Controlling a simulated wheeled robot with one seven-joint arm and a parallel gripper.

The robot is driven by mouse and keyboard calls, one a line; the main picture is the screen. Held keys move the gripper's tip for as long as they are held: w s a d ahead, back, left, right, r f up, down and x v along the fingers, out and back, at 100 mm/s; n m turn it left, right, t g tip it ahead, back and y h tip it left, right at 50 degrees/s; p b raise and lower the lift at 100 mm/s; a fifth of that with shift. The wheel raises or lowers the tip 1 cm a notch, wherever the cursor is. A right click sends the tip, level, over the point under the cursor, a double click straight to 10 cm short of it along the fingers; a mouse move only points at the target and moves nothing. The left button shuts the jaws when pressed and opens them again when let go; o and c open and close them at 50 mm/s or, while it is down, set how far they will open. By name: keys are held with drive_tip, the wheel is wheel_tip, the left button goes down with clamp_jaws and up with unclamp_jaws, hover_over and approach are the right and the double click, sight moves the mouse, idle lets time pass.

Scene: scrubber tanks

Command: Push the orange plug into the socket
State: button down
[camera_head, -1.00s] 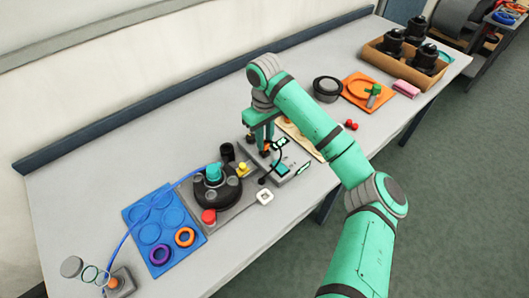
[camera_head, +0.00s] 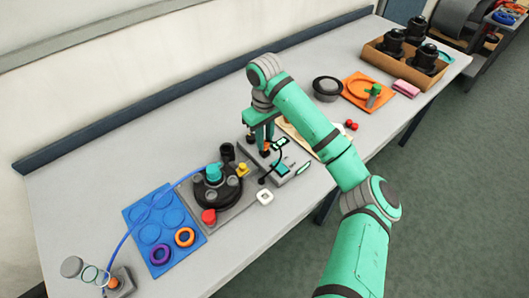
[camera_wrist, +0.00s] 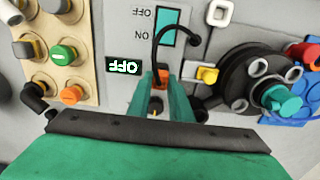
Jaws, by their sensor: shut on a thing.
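The orange plug (camera_wrist: 162,77) is between the two green fingers of my gripper (camera_wrist: 162,85) in the wrist view. The fingers are shut on it. A black cable loops from the plug up over the grey panel. In the head view my gripper (camera_head: 264,136) points down over the grey panel unit (camera_head: 286,166). A dark round part (camera_wrist: 156,105) with an orange-brown centre shows between the fingers, close to the plug; I cannot tell whether it is the socket. How far the plug sits from or in any socket is hidden.
A small display (camera_wrist: 123,66) beside the fingers reads OFF. A switch panel (camera_wrist: 157,32) is above. A black turret with a teal knob (camera_wrist: 282,101) stands to the right, and a beige board with buttons (camera_wrist: 72,50) to the left. A blue tray (camera_head: 160,228) lies on the table.

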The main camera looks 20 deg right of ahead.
drive_tip(key=shift+f, duration=0.95)
drive_tip(key=c, duration=1)
unclamp_jaws()
drive_tip(key=shift+c, duration=0.2)
drive_tip(key=shift+r, duration=4.25)
